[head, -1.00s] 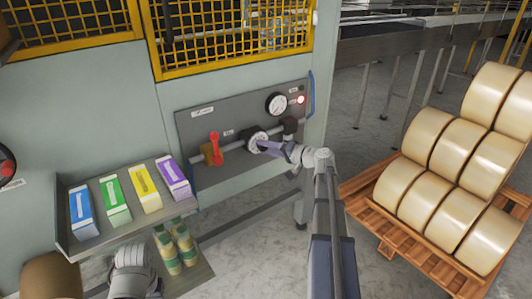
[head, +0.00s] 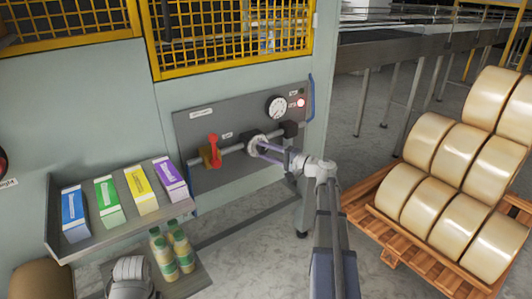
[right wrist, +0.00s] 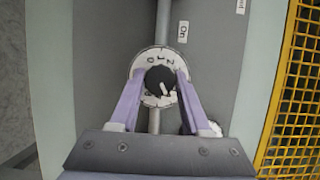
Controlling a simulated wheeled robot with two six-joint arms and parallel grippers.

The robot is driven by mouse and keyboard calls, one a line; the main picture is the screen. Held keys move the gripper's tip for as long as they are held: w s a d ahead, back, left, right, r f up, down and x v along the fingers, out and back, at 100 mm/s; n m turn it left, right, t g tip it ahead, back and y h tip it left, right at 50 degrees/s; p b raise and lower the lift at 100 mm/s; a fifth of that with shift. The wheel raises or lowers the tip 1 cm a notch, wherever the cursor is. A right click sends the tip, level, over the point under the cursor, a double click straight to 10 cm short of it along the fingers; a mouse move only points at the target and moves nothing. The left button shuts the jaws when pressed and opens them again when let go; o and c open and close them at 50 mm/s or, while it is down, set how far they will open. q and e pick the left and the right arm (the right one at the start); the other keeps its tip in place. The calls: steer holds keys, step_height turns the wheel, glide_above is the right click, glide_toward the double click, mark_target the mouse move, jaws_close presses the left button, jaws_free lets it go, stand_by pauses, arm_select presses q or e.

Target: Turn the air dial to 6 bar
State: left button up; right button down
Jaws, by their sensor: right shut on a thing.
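The air dial (head: 256,144) is on the pipe across the grey panel, with a white marked face and a black knob. In the right wrist view, the black knob (right wrist: 160,80) has a white pointer mark, and its face (right wrist: 138,68) carries figures too small to read surely. My right gripper (head: 268,152) reaches the dial from the right. Its two purple fingers (right wrist: 160,88) are shut on the knob from both sides. The round white pressure gauge (head: 276,106) is above right of the dial; its reading is not legible. My left gripper's fingers are not visible.
A red lever (head: 213,148) sits on the pipe left of the dial. A shelf (head: 62,246) of coloured cartons is at left, with jars below. A pallet (head: 383,221) of large cream rolls stands at right.

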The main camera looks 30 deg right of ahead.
steer(key=shift+c, duration=1.9)
jaws_free()
steer(key=shift+s, duration=0.1)
steer(key=v, duration=0.7)
steer(key=shift+s+d, duration=0.2)
steer(key=shift+s, duration=0.1)
